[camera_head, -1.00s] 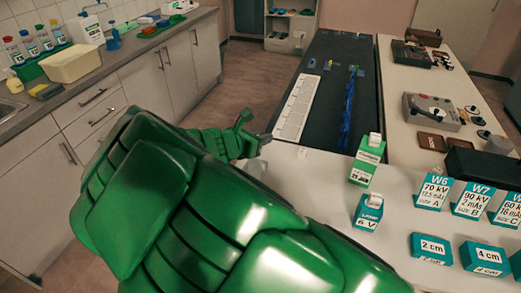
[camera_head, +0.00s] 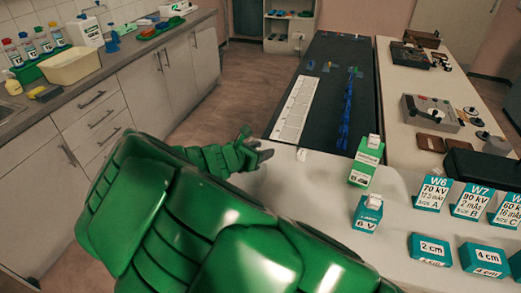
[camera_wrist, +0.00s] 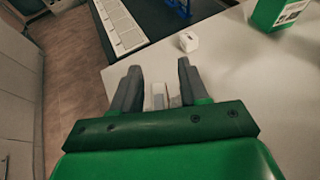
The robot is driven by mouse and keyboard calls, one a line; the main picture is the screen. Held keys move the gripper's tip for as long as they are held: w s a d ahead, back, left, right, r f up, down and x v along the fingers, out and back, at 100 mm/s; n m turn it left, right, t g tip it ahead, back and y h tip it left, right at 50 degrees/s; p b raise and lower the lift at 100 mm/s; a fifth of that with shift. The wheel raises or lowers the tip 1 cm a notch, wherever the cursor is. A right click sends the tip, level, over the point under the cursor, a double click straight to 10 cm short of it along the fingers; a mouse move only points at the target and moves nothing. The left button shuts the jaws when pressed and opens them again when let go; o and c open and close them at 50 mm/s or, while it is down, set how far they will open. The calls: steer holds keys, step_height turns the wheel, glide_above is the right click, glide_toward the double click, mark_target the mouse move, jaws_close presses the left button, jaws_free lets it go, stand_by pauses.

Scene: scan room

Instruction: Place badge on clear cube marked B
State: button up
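My gripper (camera_head: 262,150) is at the near left edge of the white table. In the wrist view my gripper (camera_wrist: 159,67) has its two dark fingers apart. A small pale piece (camera_wrist: 158,93) shows low between the fingers; I cannot tell what it is or whether it is touched. A small white cube (camera_head: 302,154) stands on the white table just right of the gripper; it also shows beyond the fingers in the wrist view (camera_wrist: 188,41). Its marking is not readable. I cannot pick out the badge or a clear cube marked B with certainty.
A green box (camera_head: 366,162) and a teal 6 V box (camera_head: 367,215) stand right of the gripper. Several teal labelled blocks (camera_head: 431,250) lie farther right. A dark table (camera_head: 325,100) with a long white strip (camera_head: 297,110) lies beyond. The floor left is clear.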

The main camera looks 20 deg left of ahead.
steer(key=shift+r, duration=0.15)
steer(key=v, duration=1.2)
steer(key=shift+a, duration=0.1)
stand_by(0.5)
